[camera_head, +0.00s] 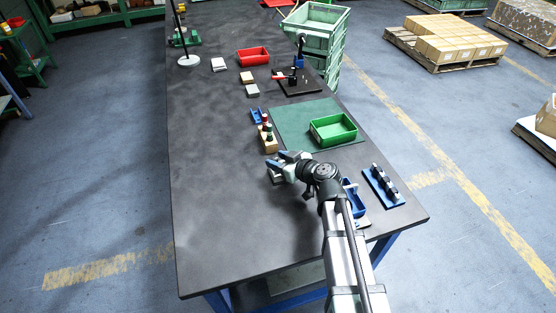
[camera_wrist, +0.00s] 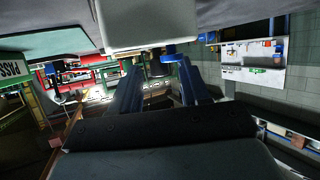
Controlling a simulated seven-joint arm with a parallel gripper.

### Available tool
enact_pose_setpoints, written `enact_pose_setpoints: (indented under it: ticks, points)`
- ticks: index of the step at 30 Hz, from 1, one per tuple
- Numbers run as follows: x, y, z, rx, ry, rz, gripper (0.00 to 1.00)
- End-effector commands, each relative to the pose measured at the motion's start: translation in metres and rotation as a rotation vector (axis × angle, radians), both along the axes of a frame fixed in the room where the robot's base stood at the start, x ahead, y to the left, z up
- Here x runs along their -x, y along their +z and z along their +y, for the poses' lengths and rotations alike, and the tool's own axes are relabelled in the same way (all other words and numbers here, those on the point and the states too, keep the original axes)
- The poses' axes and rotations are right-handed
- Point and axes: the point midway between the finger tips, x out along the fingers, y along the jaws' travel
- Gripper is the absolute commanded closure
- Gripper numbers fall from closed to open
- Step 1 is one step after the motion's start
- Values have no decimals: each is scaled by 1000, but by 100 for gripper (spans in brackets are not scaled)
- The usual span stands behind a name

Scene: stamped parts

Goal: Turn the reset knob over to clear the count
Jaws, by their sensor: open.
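My gripper (camera_head: 277,161) is low over the near middle of the dark bench, its blue fingers pointing left. In the wrist view its two blue fingers (camera_wrist: 160,72) are spread apart. A small dark round piece, which looks like the reset knob (camera_wrist: 159,67), shows between the fingertips; I cannot tell whether either finger touches it. A pale box, apparently the counter body (camera_wrist: 148,27), fills the top of the wrist view. In the head view a grey piece at the fingers (camera_head: 275,178) is mostly hidden by my gripper. The count cannot be read.
A green tray (camera_head: 334,129) stands on a green mat (camera_head: 288,113). A wooden block with upright pieces (camera_head: 269,143) stands just behind my gripper. A blue holder (camera_head: 384,186) with dark pieces lies to the right. The bench (camera_head: 215,200) is clear at left.

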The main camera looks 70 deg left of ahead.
Motion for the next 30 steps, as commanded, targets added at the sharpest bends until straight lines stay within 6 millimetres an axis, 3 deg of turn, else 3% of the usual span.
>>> enact_pose_setpoints:
  ticks: [11, 25, 30]
  points:
    - [2, -2, 4, 0, 0, 0, 54]
    - [2, -2, 3, 0, 0, 0, 98]
    - [2, -2, 3, 0, 0, 0, 100]
